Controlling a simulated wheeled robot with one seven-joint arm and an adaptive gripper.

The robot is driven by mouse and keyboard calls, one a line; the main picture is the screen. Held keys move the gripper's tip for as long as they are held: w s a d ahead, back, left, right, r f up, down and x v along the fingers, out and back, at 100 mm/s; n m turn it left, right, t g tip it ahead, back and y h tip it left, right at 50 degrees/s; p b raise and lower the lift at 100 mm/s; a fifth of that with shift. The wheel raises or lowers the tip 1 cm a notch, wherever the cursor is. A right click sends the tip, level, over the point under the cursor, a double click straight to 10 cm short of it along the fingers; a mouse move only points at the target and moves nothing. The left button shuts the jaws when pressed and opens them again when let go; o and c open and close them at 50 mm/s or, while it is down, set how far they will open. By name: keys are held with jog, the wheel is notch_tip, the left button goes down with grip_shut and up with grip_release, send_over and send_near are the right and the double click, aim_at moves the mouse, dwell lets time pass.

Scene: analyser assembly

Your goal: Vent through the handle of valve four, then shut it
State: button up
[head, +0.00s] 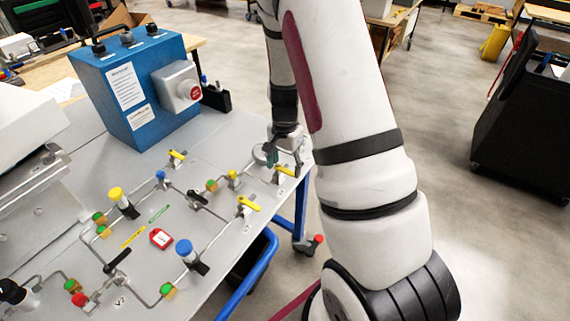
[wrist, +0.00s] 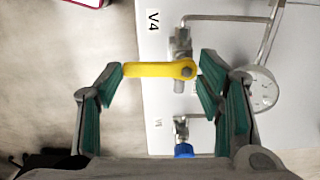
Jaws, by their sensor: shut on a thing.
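The handle of valve four is a yellow lever (wrist: 150,70), beside the label V4 (wrist: 153,20) in the wrist view. It points left from its pivot, its tip reaching past the panel's edge. The metal valve body (wrist: 181,42) shows above the pivot. My gripper (wrist: 163,77) has its green-padded fingers at the two ends of the lever, one at the tip and one by the pivot, and is shut on it. In the head view my gripper (head: 284,158) is at the panel's right end, over the yellow handle (head: 285,171), which it partly hides.
A round gauge (wrist: 262,90) stands close to my right finger. A blue-capped fitting (wrist: 183,150) is below the lever. Other yellow handles (head: 249,203), black handles (head: 117,262) and a red tag (head: 161,239) are on the panel. A blue box (head: 135,95) stands behind.

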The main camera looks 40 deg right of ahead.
aim_at(285, 169)
jog(key=o, duration=1.1)
jog(key=shift+o, duration=0.2)
notch_tip(285, 169, up, 12)
jog(key=s+a+r+n+t, duration=0.2)
jog(key=s+a+r+n, duration=0.4)
jog(key=r, duration=0.3)
jog(key=s+a+r+n+t, duration=0.2)
jog(key=s+a+r+n, duration=0.2)
jog(key=s+a+r, duration=0.4)
jog(key=s+a+r+n+t, duration=0.1)
jog(key=s+a+n, duration=0.2)
jog(key=s, duration=0.3)
jog(key=shift+r+n, duration=0.25)
jog(key=shift+n, duration=0.35)
